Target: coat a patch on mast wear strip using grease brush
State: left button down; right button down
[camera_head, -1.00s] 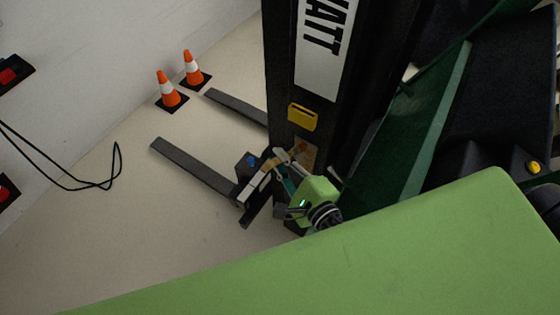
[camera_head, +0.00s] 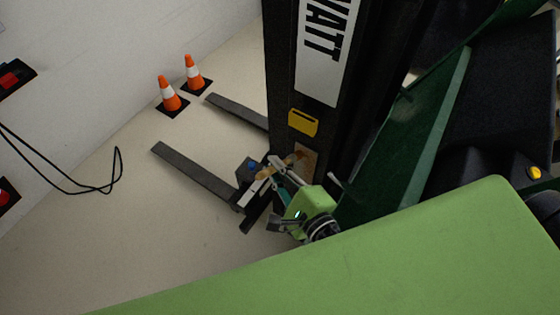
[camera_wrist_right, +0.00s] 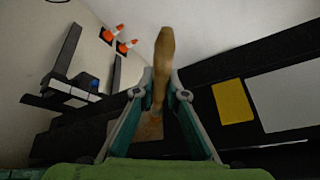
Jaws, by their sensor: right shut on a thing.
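My right gripper (camera_head: 275,171) is low in front of the mast. In the right wrist view its teal and grey fingers (camera_wrist_right: 161,88) are shut on the grease brush (camera_wrist_right: 165,48), whose wooden handle points up past the fingertips. The brush (camera_head: 266,172) also shows in the head view, its orange-brown end close to the wear strip. Whether it touches is unclear. The mast wear strip (camera_head: 308,160) is a small tan panel low on the black mast, partly hidden by the brush; it also shows behind the fingers in the right wrist view (camera_wrist_right: 150,128). My left gripper is not in view.
The black mast (camera_head: 283,60) carries a yellow box (camera_head: 303,122) above the strip. Two dark forks (camera_head: 193,172) extend left along the floor. A dark block with a blue knob (camera_head: 251,167) sits beside my gripper. Two cones (camera_head: 168,95) stand behind. A green cover (camera_head: 400,240) fills the foreground.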

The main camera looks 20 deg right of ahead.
jog(key=s+a, duration=0.4)
jog(key=a, duration=0.1)
jog(key=shift+a, duration=0.2)
dwell(1.2)
notch_tip(320, 180, down, 18)
jog(key=d+f+b, duration=0.1)
jog(key=d+b, duration=0.1)
jog(key=b, duration=1.5)
jog(key=shift+y, duration=0.3)
jog(key=shift+w+d+f, duration=0.1)
jog(key=shift+w+d, duration=0.35)
jog(key=shift+d, duration=0.4)
jog(key=shift+w+d+f, duration=0.1)
jog(key=shift+w+d, duration=0.4)
jog(key=shift+d, duration=0.4)
jog(key=shift+w+d, duration=0.45)
jog(key=shift+d, duration=0.4)
jog(key=shift+w+d, duration=0.4)
jog(key=shift+d, duration=0.2)
